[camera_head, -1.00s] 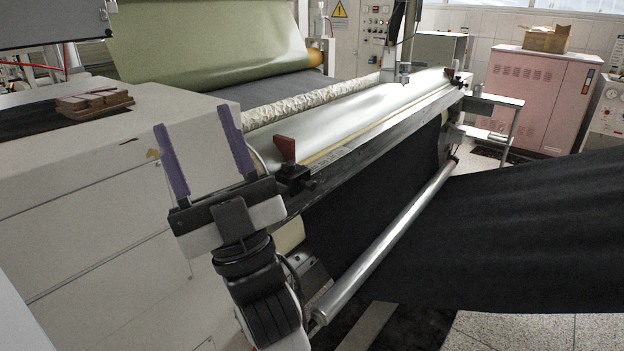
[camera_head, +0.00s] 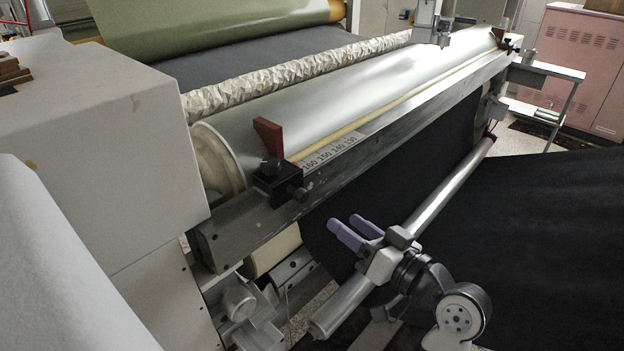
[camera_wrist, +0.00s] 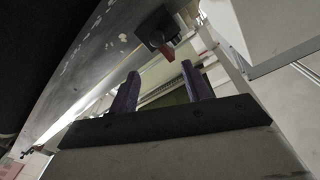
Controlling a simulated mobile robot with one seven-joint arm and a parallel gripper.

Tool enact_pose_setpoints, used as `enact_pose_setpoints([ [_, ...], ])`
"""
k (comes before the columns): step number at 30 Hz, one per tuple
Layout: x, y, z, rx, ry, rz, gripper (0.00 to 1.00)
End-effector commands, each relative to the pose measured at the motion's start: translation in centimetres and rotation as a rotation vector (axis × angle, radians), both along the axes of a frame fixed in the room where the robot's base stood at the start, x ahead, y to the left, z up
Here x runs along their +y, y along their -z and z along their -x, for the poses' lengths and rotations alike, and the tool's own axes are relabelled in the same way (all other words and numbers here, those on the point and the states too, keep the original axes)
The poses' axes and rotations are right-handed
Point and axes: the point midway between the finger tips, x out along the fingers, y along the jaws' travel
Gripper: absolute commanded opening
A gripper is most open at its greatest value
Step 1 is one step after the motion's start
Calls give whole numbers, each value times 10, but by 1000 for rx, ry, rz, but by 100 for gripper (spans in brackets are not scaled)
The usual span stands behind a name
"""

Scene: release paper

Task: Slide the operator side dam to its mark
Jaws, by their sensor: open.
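The near side dam (camera_head: 268,137) is a red-brown plate on a black clamp block (camera_head: 279,182), upright on the near end of the grey rail beside the metal roller. In the wrist view the red dam (camera_wrist: 168,54) and its black clamp show above, between and beyond my fingertips. A scale strip (camera_head: 336,150) reading 160, 150, 140, 130 lies on the rail just right of the clamp. My gripper (camera_head: 344,221), with purple fingers, is open and empty, in front of the rail and lower right of the clamp, apart from it.
A second red-brown dam (camera_head: 498,34) stands at the rail's far end. A steel bar (camera_head: 450,187) and black sheet (camera_head: 540,235) lie near my arm. A white machine housing (camera_head: 110,150) bounds the left. The rail (camera_head: 390,140) looks clear between the dams.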

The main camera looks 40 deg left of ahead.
Motion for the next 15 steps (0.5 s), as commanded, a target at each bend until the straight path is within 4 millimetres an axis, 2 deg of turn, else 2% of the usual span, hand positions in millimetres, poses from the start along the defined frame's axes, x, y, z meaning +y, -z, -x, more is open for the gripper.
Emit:
enact_pose_setpoints([
  [3,-7,9,5,18,-27,15,48],
  [7,-1,9,5,22,-36,20,48],
  [11,18,8,3,22,-38,19,48],
  [15,48,7,0,22,-40,19,48],
])
